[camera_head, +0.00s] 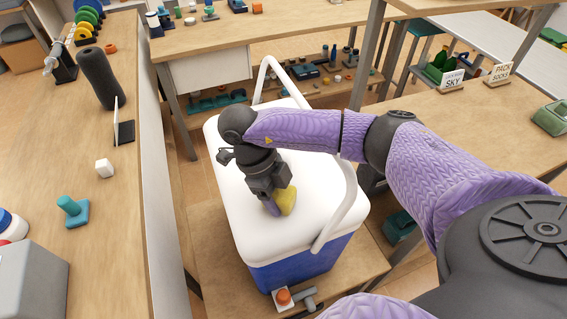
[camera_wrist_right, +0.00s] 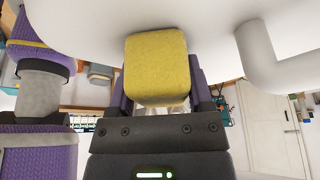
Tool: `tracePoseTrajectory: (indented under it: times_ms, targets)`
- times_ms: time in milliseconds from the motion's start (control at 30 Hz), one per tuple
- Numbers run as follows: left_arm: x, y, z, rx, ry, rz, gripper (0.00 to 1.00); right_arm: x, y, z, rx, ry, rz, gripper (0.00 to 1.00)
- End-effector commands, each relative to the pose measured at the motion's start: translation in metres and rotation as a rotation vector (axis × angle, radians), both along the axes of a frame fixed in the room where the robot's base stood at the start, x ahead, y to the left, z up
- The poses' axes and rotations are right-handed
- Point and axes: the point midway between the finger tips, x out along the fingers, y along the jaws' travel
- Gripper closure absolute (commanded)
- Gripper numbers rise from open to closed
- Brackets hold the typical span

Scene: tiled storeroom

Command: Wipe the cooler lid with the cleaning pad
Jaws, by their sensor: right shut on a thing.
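The cooler has a blue body (camera_head: 292,270) and a white lid (camera_head: 318,205), and it stands on a low wooden platform. My right gripper (camera_head: 275,205) reaches down over the front half of the lid, shut on a yellow cleaning pad (camera_head: 287,201). The pad is at the lid surface; whether it presses on it is hard to tell. In the right wrist view the pad (camera_wrist_right: 157,68) sits between the purple fingers against the white surface. My left gripper is not in view.
A wooden counter (camera_head: 110,180) on the left holds a dark cylinder (camera_head: 101,78), a white cube (camera_head: 104,168) and a teal piece (camera_head: 72,209). A table on the right bears signs (camera_head: 453,80). An orange-topped item (camera_head: 284,297) sits before the cooler.

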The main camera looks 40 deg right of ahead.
Motion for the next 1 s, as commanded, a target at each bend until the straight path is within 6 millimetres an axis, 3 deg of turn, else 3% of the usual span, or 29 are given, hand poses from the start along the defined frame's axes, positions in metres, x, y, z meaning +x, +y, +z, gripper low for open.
tracePoseTrajectory:
  times_ms: [167,500,833,1000]
  targets:
    - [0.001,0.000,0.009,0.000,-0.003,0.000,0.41,0.000,0.000,0.011,0.001,-0.001,0.001,0.82]
    - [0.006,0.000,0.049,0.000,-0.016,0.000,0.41,0.000,0.000,0.060,-0.001,-0.003,0.001,0.82]
    - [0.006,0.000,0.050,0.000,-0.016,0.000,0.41,0.000,-0.001,0.062,-0.001,0.000,0.000,0.82]
    - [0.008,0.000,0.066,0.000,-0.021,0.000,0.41,0.000,-0.001,0.080,0.000,-0.001,0.000,0.82]
